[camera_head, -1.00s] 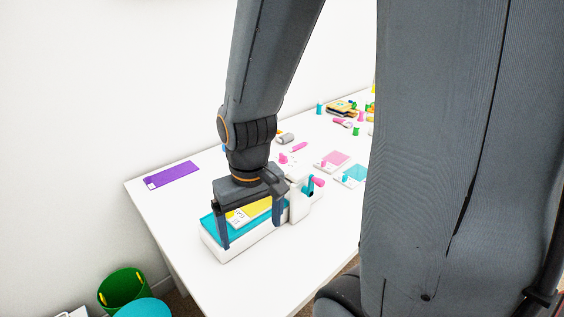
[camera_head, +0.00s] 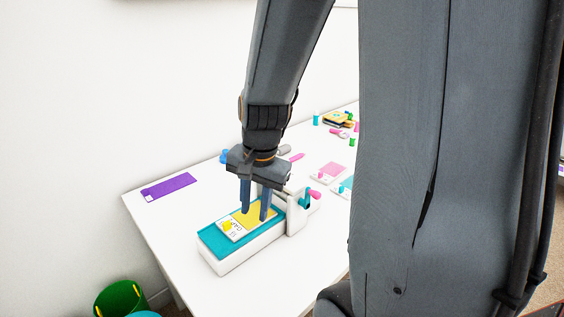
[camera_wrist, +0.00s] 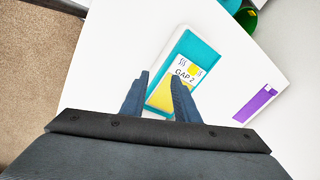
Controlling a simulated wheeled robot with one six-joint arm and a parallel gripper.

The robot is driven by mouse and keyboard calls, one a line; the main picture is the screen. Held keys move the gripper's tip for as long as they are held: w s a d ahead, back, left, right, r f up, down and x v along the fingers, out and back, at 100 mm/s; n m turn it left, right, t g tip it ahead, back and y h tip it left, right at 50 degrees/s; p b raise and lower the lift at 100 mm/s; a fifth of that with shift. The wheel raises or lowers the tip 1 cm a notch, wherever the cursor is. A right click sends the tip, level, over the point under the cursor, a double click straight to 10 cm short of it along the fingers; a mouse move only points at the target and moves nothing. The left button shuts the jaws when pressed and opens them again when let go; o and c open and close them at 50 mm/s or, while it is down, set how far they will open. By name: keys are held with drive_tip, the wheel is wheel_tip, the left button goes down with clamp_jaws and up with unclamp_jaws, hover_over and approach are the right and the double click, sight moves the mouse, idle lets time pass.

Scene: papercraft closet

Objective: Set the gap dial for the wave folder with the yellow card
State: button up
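The wave folder (camera_head: 213,240) is a white box with a teal top near the table's front edge. It also shows in the wrist view (camera_wrist: 198,46). A yellow card (camera_head: 233,228) lies flat on its teal top; its white end reads "GAP 2" in the wrist view (camera_wrist: 185,72). A teal and pink knob (camera_head: 306,200), apparently the gap dial, sits at the folder's right end; I cannot read its setting. My gripper (camera_head: 255,214) points down over the card, its fingers partly apart with nothing visibly held. In the wrist view (camera_wrist: 159,78) the fingers hide part of the card.
A purple strip (camera_head: 170,187) lies at the table's left. Pink (camera_head: 332,170) and teal (camera_head: 346,184) cards with small knobs lie beyond the folder. Several small coloured parts stand farther back. A green bin (camera_head: 118,299) is on the floor.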

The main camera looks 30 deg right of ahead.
drive_tip(key=w+d+r+m+t+p, duration=0.1)
drive_tip(key=w+d+r+m, duration=0.3)
drive_tip(key=d+m, duration=0.55)
drive_tip(key=w+d+r+m+t+p, duration=0.15)
drive_tip(key=w+d+r+m, duration=0.35)
drive_tip(key=m, duration=0.8)
drive_tip(key=x, duration=0.8)
drive_tip(key=shift+s+d+f, duration=0.15)
drive_tip(key=shift+d+f, duration=0.1)
drive_tip(key=shift+d, duration=0.05)
clamp_jaws()
